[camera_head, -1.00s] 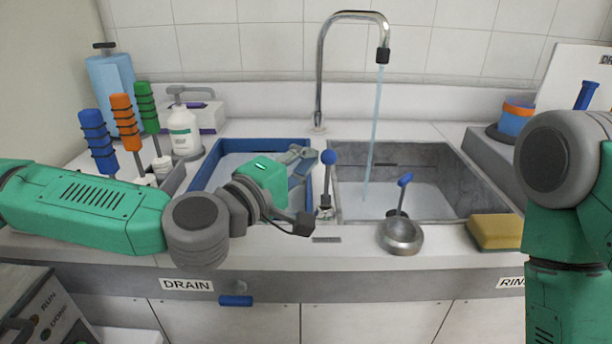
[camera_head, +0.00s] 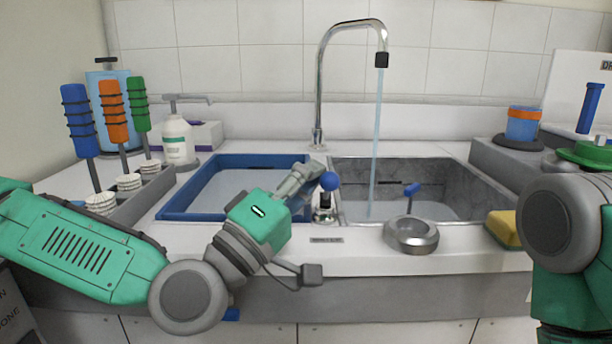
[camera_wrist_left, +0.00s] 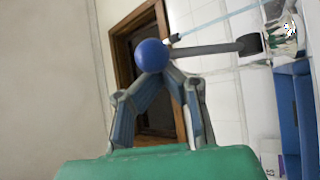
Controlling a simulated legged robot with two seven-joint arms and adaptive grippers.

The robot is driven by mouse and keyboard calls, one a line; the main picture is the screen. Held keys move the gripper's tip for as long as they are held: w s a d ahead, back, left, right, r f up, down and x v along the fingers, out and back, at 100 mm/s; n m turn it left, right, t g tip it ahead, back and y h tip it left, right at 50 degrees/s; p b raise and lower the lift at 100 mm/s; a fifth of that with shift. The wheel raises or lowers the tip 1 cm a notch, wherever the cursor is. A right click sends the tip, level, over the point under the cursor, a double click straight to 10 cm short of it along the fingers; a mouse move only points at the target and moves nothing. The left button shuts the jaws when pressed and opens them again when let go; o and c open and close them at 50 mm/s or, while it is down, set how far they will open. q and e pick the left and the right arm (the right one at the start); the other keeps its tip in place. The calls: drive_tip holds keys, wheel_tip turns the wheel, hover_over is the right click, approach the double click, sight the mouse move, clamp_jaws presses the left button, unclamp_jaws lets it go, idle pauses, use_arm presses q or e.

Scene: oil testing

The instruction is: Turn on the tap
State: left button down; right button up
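The chrome tap (camera_head: 319,85) arches over the sink, and a thin water stream (camera_head: 376,140) runs from its spout into the grey basin (camera_head: 450,185). A lever with a blue ball knob (camera_head: 329,181) stands on a small chrome base (camera_head: 324,214) at the front of the sink. My left gripper (camera_head: 313,170) is right beside the knob. In the left wrist view the fingers (camera_wrist_left: 163,74) converge and look shut, with the blue ball (camera_wrist_left: 151,55) at their tips. I cannot tell whether they touch it. My right gripper is out of view; only part of that arm shows.
A blue-rimmed tray (camera_head: 180,208) lies left of the basin. A round metal cup with a blue lever (camera_head: 411,234) and a yellow sponge (camera_head: 503,228) sit at the front edge. A white pump bottle (camera_head: 178,143) and colored-handled tools (camera_head: 113,110) stand at the left.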

use_arm(q)
drive_tip(key=v, duration=0.8)
drive_tip(key=shift+w+d, duration=0.1)
drive_tip(key=shift+d, duration=0.1)
